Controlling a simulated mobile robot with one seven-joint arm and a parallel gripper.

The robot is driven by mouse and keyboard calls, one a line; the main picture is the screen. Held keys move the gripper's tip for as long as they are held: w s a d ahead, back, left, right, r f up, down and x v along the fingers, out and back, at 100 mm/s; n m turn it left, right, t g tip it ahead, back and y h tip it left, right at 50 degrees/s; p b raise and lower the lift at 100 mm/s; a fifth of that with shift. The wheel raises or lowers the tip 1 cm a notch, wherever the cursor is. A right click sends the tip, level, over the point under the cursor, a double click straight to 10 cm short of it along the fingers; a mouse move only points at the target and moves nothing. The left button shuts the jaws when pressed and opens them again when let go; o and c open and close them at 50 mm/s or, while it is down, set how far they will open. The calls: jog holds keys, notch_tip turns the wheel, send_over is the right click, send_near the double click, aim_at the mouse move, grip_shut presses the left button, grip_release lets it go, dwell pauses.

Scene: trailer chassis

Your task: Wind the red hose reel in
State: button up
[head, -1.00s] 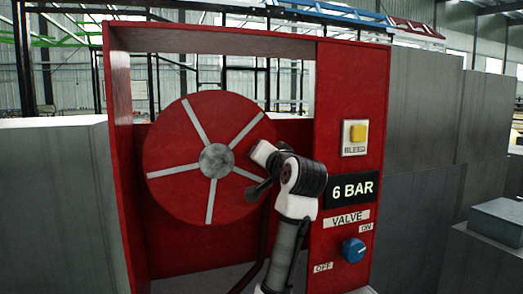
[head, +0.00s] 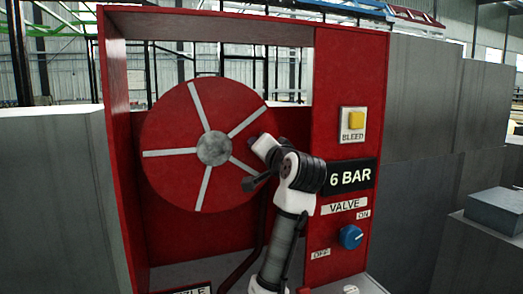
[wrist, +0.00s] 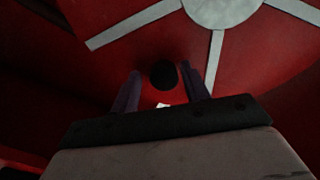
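The red hose reel (head: 180,115) is a disc with pale spokes and a grey hub (head: 214,148), set in a red cabinet (head: 125,150). The reel and hub also show in the wrist view (wrist: 223,8). My gripper (wrist: 161,69) is at the reel's right side, level with the hub or slightly below. In the wrist view its two fingers stand apart on either side of a round black knob (wrist: 163,75). Red shows between knob and fingers, so contact is not visible. In the head view my arm hides the knob and the reel's right edge.
The right panel holds a yellow BLEED button (head: 356,120), a 6 BAR display (head: 350,177) and a blue valve knob (head: 350,237) between ON and OFF labels. A dark red hose (head: 240,272) runs below the reel. Grey blocks (head: 430,110) stand at the right.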

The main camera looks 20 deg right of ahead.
jog(key=shift+o, duration=0.3)
jog(key=shift+a+r, duration=0.1)
jog(key=s+b, duration=0.4)
jog(key=s, duration=0.9)
jog(key=shift+s+r, duration=0.2)
jog(key=shift+s, duration=0.2)
